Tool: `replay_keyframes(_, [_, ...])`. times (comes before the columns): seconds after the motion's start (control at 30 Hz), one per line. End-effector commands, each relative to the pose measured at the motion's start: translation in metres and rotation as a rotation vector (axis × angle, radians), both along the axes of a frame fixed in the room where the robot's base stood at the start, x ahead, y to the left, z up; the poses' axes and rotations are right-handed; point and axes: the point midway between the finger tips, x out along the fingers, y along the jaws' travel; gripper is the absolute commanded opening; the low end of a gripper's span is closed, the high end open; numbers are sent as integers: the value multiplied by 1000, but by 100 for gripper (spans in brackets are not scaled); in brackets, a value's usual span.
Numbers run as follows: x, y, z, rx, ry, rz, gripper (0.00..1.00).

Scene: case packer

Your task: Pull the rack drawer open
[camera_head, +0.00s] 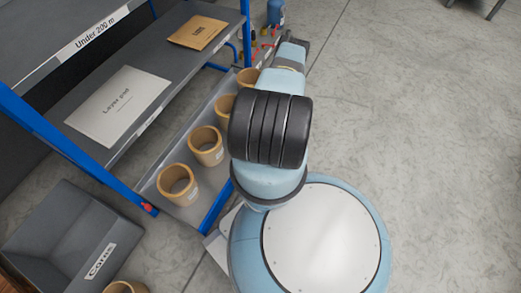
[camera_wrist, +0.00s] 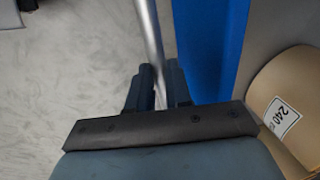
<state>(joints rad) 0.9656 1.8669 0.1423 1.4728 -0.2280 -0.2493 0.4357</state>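The rack drawer (camera_head: 190,215) is a low grey tray with a blue front, holding a row of tan tubs. In the head view it appears to stand out past the rack's front posts. My gripper (camera_head: 300,45) is at the drawer's far front end, with its fingers hidden there. In the wrist view a thin metal bar, apparently the drawer handle (camera_wrist: 150,35), runs between the two dark fingertips of my gripper (camera_wrist: 159,82). The fingers are close on both sides of it with no clear gap. The drawer's blue front (camera_wrist: 212,50) is just right of them.
The rack's shelves above hold a layer pad (camera_head: 118,105) and a brown envelope (camera_head: 198,32). A tan tub (camera_wrist: 290,95) is close to the gripper. The floor right of my arm is clear.

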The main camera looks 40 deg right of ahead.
Motion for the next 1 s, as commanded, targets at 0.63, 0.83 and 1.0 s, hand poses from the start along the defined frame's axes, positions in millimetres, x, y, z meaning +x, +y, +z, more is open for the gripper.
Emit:
replay_keyframes(0.63, [-1,-1,7,0,0,-1,44])
replay_keyframes(0.83, [-6,-3,34,0,0,-1,44])
replay_keyframes(1.0, [-11,-5,62,-1,0,-2,44])
